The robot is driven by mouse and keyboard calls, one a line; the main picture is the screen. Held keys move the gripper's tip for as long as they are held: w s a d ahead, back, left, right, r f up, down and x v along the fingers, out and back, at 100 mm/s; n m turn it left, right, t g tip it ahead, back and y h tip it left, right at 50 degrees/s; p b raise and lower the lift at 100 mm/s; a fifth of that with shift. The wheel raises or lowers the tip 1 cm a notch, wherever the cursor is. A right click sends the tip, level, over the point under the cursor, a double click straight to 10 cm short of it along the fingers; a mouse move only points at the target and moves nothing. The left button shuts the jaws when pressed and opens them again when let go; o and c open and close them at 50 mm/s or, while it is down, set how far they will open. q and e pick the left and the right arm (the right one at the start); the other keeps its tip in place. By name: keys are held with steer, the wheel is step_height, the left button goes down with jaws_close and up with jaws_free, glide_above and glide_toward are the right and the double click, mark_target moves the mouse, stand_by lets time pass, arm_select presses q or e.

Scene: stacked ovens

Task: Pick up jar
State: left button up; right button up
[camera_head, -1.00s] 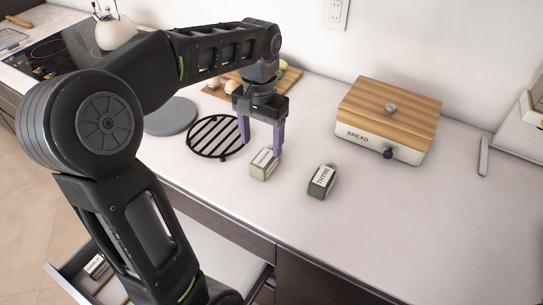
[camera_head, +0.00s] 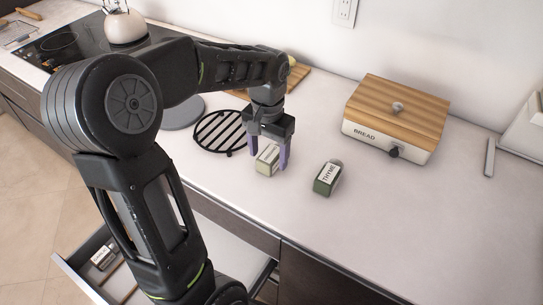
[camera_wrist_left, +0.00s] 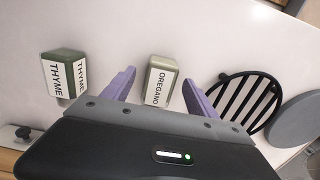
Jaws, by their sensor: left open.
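A pale green spice jar (camera_head: 267,159) lies on the white counter, and its label reads OREGANO in the left wrist view (camera_wrist_left: 160,82). My left gripper (camera_head: 269,163) is open, with its purple fingers pointing down on either side of this jar in the head view. In the left wrist view the jar shows between the two purple fingers (camera_wrist_left: 160,92), apart from both. A dark green jar labelled THYME (camera_head: 327,177) lies to the right in the head view and at the left in the left wrist view (camera_wrist_left: 64,75). My right gripper is not in view.
A black round trivet (camera_head: 221,132) and a grey disc (camera_head: 184,112) lie left of the gripper. A bread box (camera_head: 397,118) stands at the back right. An open drawer (camera_head: 225,250) is below the counter's front edge.

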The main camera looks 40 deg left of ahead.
arm_select(q)
step_height(320, 180, down, 2)
steer(key=shift+f, duration=0.1)
steer(key=shift+c, duration=0.5)
jaws_close()
stand_by(0.6)
